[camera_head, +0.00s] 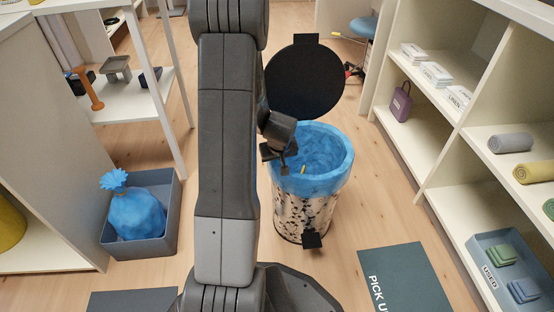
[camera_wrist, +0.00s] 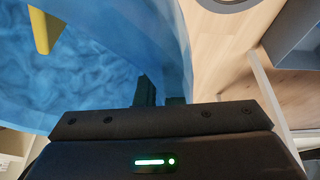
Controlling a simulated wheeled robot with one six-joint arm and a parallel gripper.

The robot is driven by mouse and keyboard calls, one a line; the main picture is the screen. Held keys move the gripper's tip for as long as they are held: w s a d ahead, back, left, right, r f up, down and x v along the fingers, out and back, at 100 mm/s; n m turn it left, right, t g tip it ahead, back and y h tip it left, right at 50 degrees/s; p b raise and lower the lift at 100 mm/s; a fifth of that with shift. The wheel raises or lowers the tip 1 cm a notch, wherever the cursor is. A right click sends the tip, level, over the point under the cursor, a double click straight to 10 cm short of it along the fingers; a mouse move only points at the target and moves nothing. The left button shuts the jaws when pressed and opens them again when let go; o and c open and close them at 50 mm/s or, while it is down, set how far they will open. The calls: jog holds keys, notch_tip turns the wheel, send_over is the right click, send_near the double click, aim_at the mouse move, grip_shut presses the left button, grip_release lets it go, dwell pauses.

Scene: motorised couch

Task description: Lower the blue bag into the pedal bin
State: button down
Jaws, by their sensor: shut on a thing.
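An open blue bag (camera_head: 338,165) sits in the mouth of the speckled pedal bin (camera_head: 300,215), its wide rim standing at the bin's top. My gripper (camera_head: 283,163) is at the bag's left rim, shut on it. In the wrist view the bag's blue wall (camera_wrist: 95,85) fills the left, with my dark fingers (camera_wrist: 160,92) at its edge. A small yellow piece (camera_wrist: 43,30) shows inside the bag. The bin's round black lid (camera_head: 304,82) stands open behind it. Its black pedal (camera_head: 312,240) is at the front. How deep the bag reaches is hidden.
A tied blue bag (camera_head: 137,213) lies in a grey crate (camera_head: 168,238) on the left floor. White shelves (camera_head: 470,95) line the right, with a grey tray (camera_head: 500,262) low down. A dark mat (camera_head: 405,275) lies front right. Wooden floor is clear around the bin's right.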

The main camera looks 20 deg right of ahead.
jog(key=shift+a+f, duration=0.1)
dwell(0.3)
jog(key=c, duration=1.5)
grip_release()
jog(key=p+v, duration=0.5)
jog(key=v, duration=0.9)
jog(key=shift+p, duration=0.3)
jog(key=shift+f, duration=0.15)
